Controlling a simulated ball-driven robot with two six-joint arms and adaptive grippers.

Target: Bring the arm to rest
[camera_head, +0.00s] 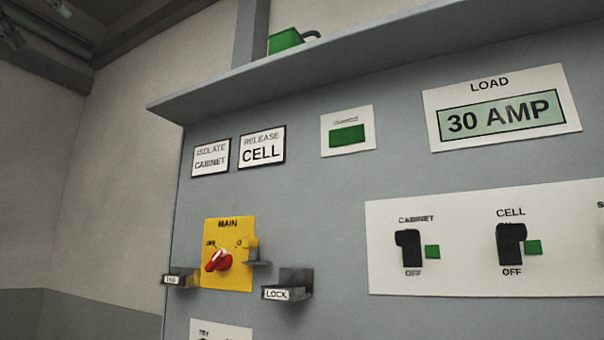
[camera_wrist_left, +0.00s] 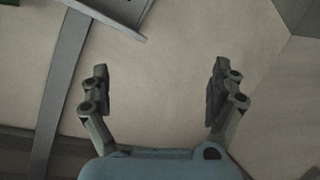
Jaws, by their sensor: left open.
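My left gripper (camera_wrist_left: 160,88) shows in the left wrist view with its two fingers spread wide and nothing between them. Behind it is a bare beige wall. In the head view no gripper or arm shows. That view is filled by a grey panel (camera_head: 310,210) with a yellow MAIN plate (camera_head: 239,276) and a red rotary switch (camera_head: 218,260) on it. My right gripper is in neither view.
Two small holders, one marked LOCK (camera_head: 290,283) and one marked TAG (camera_head: 180,279), stick out below the switch. A ledge (camera_head: 370,55) juts out along the panel's top, with a green object (camera_head: 285,40) on it. A grey post (camera_wrist_left: 62,90) crosses the wrist view's left side.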

